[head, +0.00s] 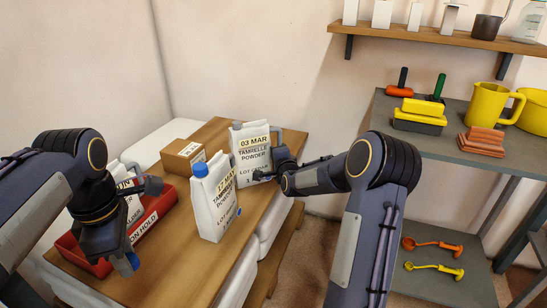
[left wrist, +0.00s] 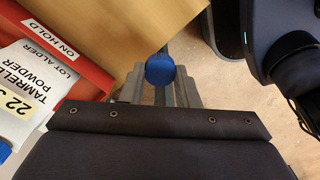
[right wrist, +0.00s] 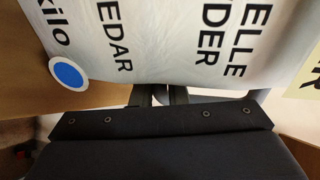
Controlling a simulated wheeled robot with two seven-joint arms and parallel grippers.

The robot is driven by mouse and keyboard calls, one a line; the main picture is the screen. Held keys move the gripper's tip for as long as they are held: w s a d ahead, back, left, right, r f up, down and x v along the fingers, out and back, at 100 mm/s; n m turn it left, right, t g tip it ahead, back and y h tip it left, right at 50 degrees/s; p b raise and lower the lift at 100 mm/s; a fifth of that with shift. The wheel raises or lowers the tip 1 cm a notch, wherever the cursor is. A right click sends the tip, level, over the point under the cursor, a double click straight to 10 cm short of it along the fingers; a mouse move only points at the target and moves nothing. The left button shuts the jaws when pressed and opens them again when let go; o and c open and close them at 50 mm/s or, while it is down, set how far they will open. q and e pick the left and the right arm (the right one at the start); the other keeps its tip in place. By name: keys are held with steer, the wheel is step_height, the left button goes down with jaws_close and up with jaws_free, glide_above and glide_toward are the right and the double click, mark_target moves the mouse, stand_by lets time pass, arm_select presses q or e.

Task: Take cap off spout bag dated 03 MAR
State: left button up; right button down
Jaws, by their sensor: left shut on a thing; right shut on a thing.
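The white spout bag dated 03 MAR (head: 252,166) stands upright at the back right of the wooden table; its spout (head: 237,125) shows at the top left corner, small and greyish. My right gripper (head: 268,174) is shut on this bag at its right side; the bag's printed face (right wrist: 170,45) fills the top of the right wrist view, and the fingers are partly hidden. My left gripper (head: 126,264) is shut on a blue cap (left wrist: 160,69), held over the table's front left, apart from the bags.
The 17 MAY bag (head: 215,205), with a blue cap, stands in front of the 03 MAR bag. A red ON HOLD tray (head: 152,214) holds other bags at left. A cardboard box (head: 182,156) sits behind. Shelves with tools and jugs (head: 483,97) stand at right.

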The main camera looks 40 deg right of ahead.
steer(key=shift+r, duration=0.15)
steer(key=c, duration=1.4)
jaws_free()
steer(key=shift+c, duration=0.2)
